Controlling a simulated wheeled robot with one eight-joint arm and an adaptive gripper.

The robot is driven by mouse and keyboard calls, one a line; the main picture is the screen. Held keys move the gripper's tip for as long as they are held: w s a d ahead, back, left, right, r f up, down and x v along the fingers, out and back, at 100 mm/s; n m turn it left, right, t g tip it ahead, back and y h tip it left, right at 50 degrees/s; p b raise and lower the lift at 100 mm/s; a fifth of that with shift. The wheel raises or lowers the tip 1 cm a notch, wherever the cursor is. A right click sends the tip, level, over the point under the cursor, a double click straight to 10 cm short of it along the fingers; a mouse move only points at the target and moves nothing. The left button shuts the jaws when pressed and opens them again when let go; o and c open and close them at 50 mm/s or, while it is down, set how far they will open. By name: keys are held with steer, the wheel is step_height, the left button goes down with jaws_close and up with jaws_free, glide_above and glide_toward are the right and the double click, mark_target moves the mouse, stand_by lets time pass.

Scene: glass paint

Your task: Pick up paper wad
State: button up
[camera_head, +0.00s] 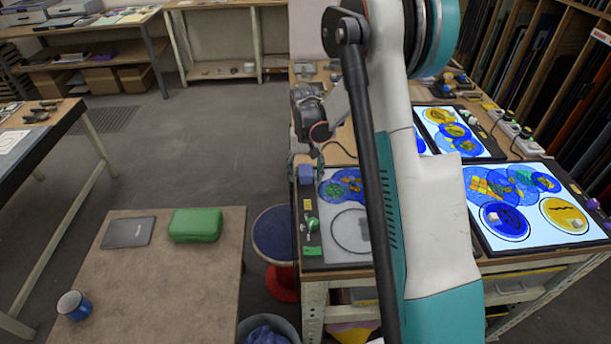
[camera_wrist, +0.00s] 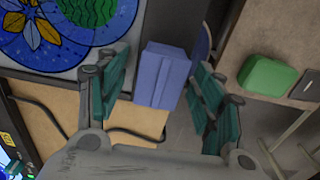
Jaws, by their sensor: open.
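I cannot make out a paper wad for certain in either view. A small pale lump (camera_head: 573,222) lies on the yellow glass circle of the right light panel in the head view, but it is too small to identify. My gripper (camera_head: 306,166) is open over the left edge of the workbench. In the wrist view its two green-padded fingers (camera_wrist: 162,68) stand apart, one on each side of a blue block (camera_wrist: 161,78).
Light panels with painted glass (camera_head: 520,212) cover the workbench. My arm hides part of it. A stool (camera_head: 275,236) and bin (camera_head: 283,325) stand between.

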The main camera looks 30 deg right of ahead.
mark_target(305, 170)
steer(key=c, duration=0.9)
steer(key=shift+r, duration=0.1)
step_height(305, 170, up, 20)
steer(key=p, duration=0.4)
steer(key=shift+p, duration=0.35)
